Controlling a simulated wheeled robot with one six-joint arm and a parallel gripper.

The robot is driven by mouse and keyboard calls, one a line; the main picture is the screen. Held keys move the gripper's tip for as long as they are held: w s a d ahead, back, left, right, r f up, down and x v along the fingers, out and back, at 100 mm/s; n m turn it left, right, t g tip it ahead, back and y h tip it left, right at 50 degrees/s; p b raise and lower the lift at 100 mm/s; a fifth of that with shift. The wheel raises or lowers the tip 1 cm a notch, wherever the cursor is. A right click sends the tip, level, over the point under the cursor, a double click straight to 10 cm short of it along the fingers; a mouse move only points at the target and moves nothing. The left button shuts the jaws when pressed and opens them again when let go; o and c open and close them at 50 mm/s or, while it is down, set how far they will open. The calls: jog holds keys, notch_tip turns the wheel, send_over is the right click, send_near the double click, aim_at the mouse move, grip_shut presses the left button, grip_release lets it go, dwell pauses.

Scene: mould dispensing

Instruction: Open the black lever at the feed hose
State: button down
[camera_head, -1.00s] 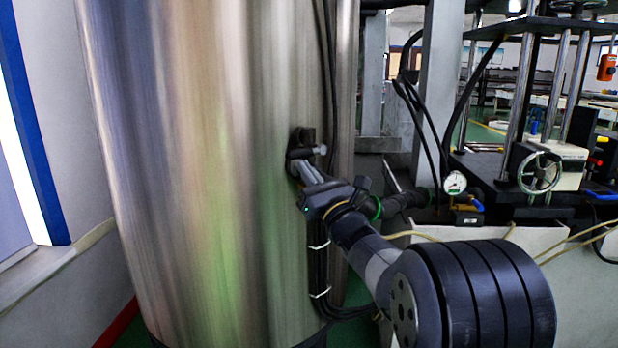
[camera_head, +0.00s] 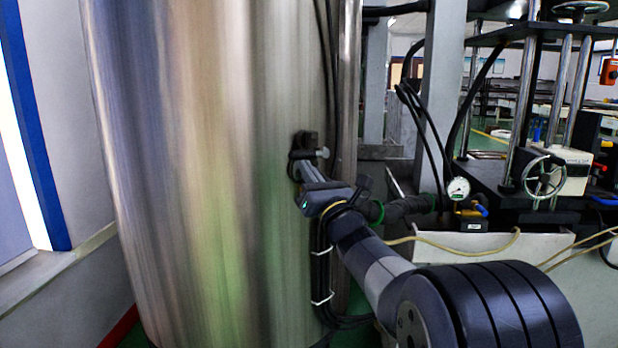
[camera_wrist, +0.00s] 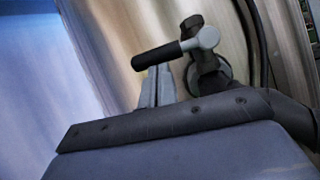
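The black lever (camera_wrist: 157,56) sits on a light grey pivot end (camera_wrist: 207,38) of a valve fitting on the shiny steel tank. It lies nearly level, tilted slightly, in the wrist view. In the head view the dark fitting (camera_head: 304,142) is on the tank's right side, and the lever is hard to make out there. My gripper (camera_wrist: 157,72) has its two grey fingers close together, with only a thin line between them. The fingertips reach the lever's lower edge, and the lever partly covers them. The fingers do not appear to enclose it; contact is unclear.
The steel tank (camera_head: 210,180) fills the left and middle. Black hoses and cables (camera_head: 325,250) run down its right side. A pressure gauge (camera_head: 458,188) and a machine with a handwheel (camera_head: 544,176) stand at the right.

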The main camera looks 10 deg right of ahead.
jog(key=r+m+h+b, duration=0.1)
jog(key=m, duration=0.1)
jog(key=m+h+b, duration=0.1)
jog(key=m, duration=0.1)
jog(key=r+m+h+b, duration=0.1)
jog(key=m+h+b, duration=0.1)
jog(key=m, duration=0.1)
jog(key=shift+s+a+r, duration=0.15)
jog(key=shift+a+r, duration=0.15)
jog(key=shift+r, duration=0.05)
jog(key=r+m+h, duration=0.1)
jog(key=m, duration=0.1)
jog(key=shift+r+m+h, duration=0.15)
jog(key=shift+m+h, duration=0.15)
notch_tip(320, 180, up, 5)
jog(key=m+g+h+p, duration=0.35)
jog(key=m+p, duration=0.65)
jog(key=p, duration=0.9)
send_over(307, 154)
jog(key=s+d, duration=0.1)
jog(key=d, duration=0.1)
jog(key=shift+d+m+g+p, duration=0.4)
jog(key=shift+m+g+p, duration=0.35)
jog(key=shift+p, duration=0.5)
jog(key=shift+d+m, duration=0.1)
jog(key=shift+m, duration=0.15)
